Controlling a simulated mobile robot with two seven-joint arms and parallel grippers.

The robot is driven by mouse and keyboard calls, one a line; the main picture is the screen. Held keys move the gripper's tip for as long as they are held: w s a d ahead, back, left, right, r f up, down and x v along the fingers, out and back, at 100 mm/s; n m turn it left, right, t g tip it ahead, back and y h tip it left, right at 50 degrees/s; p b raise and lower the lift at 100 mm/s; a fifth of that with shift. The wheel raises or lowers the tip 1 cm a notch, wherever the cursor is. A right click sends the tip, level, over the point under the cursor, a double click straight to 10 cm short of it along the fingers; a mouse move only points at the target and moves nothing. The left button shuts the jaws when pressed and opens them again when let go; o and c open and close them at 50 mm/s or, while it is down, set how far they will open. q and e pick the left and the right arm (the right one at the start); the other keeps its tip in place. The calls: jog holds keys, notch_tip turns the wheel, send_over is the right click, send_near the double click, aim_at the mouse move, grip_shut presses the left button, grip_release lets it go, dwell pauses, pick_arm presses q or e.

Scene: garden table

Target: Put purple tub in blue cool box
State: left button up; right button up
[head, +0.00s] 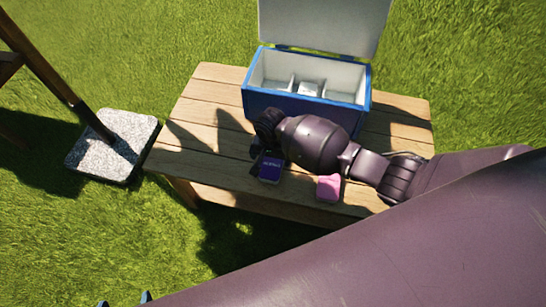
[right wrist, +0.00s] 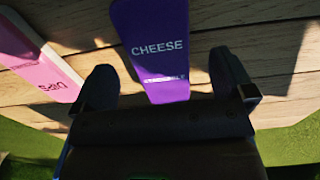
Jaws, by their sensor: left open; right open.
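The purple tub (head: 270,169) stands on the wooden table near its front edge. In the right wrist view the purple tub (right wrist: 158,50) bears the word CHEESE. My right gripper (right wrist: 166,76) is open, with the tub lying between and beyond its fingertips; I cannot tell if they touch it. In the head view my right wrist and arm partly cover the table beside the tub. The blue cool box (head: 300,107) stands at the table's back with its lid raised and pale compartments inside. My left gripper (head: 125,300) is open at the bottom left edge, mostly out of view.
A pink tub (head: 328,188) stands right of the purple one; it also shows in the right wrist view (right wrist: 35,65). The wooden table (head: 205,112) is clear at its left. A stone block (head: 113,145) with a wooden post sits on the grass.

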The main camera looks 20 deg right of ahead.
jog(key=f, duration=0.1)
jog(key=f+b, duration=0.1)
jog(key=f, duration=0.2)
jog(key=shift+s+f+b, duration=0.2)
jog(key=shift+s+b, duration=0.1)
jog(key=shift+f, duration=0.2)
jog(key=shift+w+r, duration=0.15)
jog(key=shift+r, duration=0.05)
jog(key=shift+c, duration=0.5)
jog(key=c, duration=0.7)
jog(key=shift+c, duration=1.8)
jog(key=r+p, duration=0.1)
jog(key=r, duration=0.2)
jog(key=r+p, duration=0.1)
jog(key=r, duration=0.2)
jog(key=r+p, duration=0.2)
jog(key=r, duration=0.1)
jog(key=shift+w+r, duration=0.25)
jog(key=shift+r, duration=0.15)
notch_tip(320, 180, up, 10)
jog(key=p, duration=0.3)
send_over(272, 163)
pick_arm(q)
jog(key=shift+t, duration=0.4)
jog(key=r, duration=0.4)
jog(key=shift+w+d+r, duration=0.25)
jog(key=shift+w+r, duration=0.05)
jog(key=shift+r, duration=0.05)
pick_arm(e)
jog(key=shift+r, duration=0.15)
